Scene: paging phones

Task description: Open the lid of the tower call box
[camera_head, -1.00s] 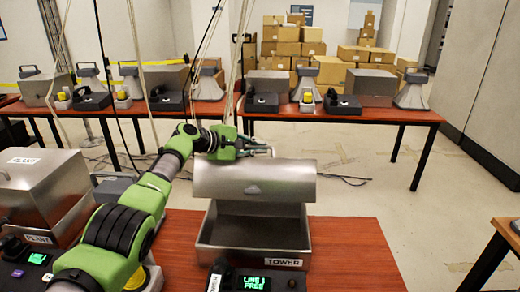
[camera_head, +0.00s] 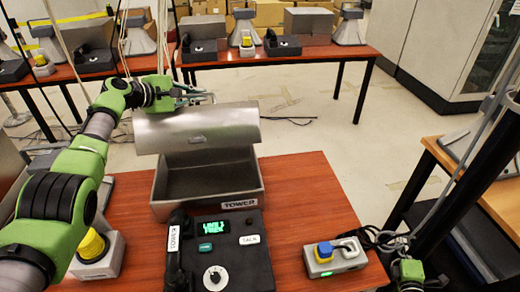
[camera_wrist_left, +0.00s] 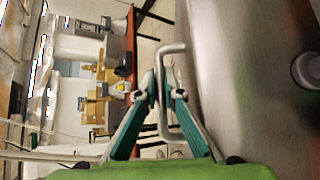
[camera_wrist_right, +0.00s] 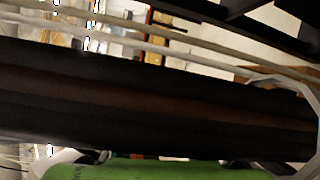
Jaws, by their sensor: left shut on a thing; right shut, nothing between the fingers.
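The tower call box (camera_head: 157,205) is a steel box with a TOWER label on its front, standing on the red-brown table. Its lid (camera_head: 222,128) is raised and tilted back, and the dark inside shows below it. My left gripper (camera_head: 200,97) is at the lid's upper far edge. In the left wrist view, my left gripper (camera_wrist_left: 163,92) is shut on the lid's bar handle (camera_wrist_left: 176,47), beside the lid's metal face (camera_wrist_left: 235,70). My right gripper (camera_head: 410,272) shows only in part at the lower right, away from the box. Its fingers are not clear.
A TOWER phone console (camera_head: 235,258) with a green display stands before the box. A small unit with a blue button (camera_head: 325,254) sits to its right. A yellow-topped unit (camera_head: 93,247) is beside my left arm. Another table (camera_head: 345,58) with similar equipment stands behind.

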